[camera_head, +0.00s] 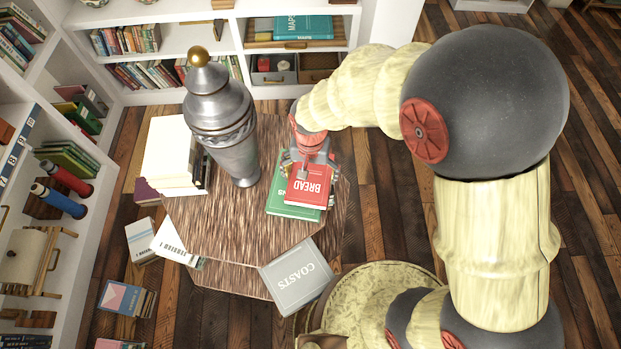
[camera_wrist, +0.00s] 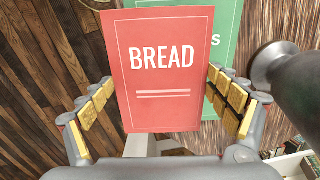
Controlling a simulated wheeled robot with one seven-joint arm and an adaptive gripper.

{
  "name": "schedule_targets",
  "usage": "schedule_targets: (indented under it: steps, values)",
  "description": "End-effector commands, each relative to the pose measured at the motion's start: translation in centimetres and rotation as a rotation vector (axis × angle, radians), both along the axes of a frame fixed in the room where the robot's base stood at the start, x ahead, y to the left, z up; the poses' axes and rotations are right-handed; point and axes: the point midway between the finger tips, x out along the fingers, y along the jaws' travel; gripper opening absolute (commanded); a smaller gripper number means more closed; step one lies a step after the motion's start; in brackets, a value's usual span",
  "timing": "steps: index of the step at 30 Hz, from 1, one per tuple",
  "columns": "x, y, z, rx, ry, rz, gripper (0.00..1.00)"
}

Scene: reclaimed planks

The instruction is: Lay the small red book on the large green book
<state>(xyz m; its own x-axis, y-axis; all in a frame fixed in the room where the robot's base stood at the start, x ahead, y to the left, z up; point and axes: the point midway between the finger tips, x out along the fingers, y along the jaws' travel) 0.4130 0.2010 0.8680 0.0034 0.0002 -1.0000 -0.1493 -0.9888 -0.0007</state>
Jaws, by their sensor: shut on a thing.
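The small red book (camera_head: 312,186), titled BREAD, is held flat between the fingers of my gripper (camera_head: 314,168). In the wrist view the red book (camera_wrist: 160,78) has a gold-padded finger at each side edge. The large green book (camera_head: 284,206) lies on the wooden table under it, showing along the left and lower sides. The green book also shows behind the red one at the right in the wrist view (camera_wrist: 228,30). The red book overlaps the green one, shifted to one side. I cannot tell whether they touch.
A silver urn (camera_head: 220,120) with a gold knob stands left of the books on the table (camera_head: 225,225). A stack of pale books (camera_head: 170,150) is farther left. A grey book titled COASTS (camera_head: 296,277) lies at the front edge. White shelves stand behind and left.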

Motion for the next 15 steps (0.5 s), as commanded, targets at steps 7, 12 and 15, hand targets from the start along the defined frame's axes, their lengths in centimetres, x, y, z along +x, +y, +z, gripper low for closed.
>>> schedule_targets:
  steps: [7, 12, 15]
  values:
    - [0.1, 0.0, -2.0, 0.0, -0.001, 0.0, 0.38]
    - [0.1, 0.0, -2.0, 0.0, 0.0, 0.0, 0.38]
    - [0.0, -0.1, -2.3, -0.001, 0.001, 0.0, 0.38]
